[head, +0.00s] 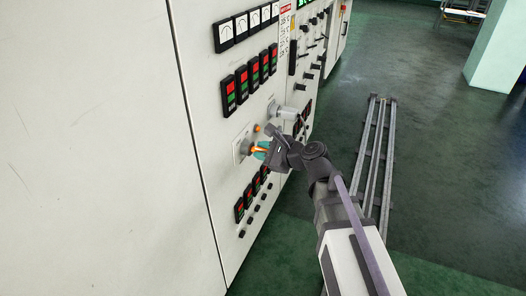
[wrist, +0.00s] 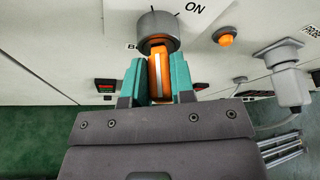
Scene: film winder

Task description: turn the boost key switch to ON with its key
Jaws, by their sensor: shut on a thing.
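The boost key switch (wrist: 158,27) is a grey round barrel on a pale plate with the label ON at its upper right in the wrist view. The orange key (wrist: 158,72) is at the barrel, its tip hidden there. My gripper (wrist: 160,78) has teal fingers shut on the orange key, one on each side. In the head view, my gripper (head: 263,150) is at the panel face, and the key switch plate (head: 240,148) shows just left of it. The switch's exact angle is hard to tell.
An orange lamp (wrist: 226,40) and a grey plug with cable (wrist: 287,86) sit right of the switch. Red-green displays (head: 249,76) are above, with more displays (head: 250,195) below.

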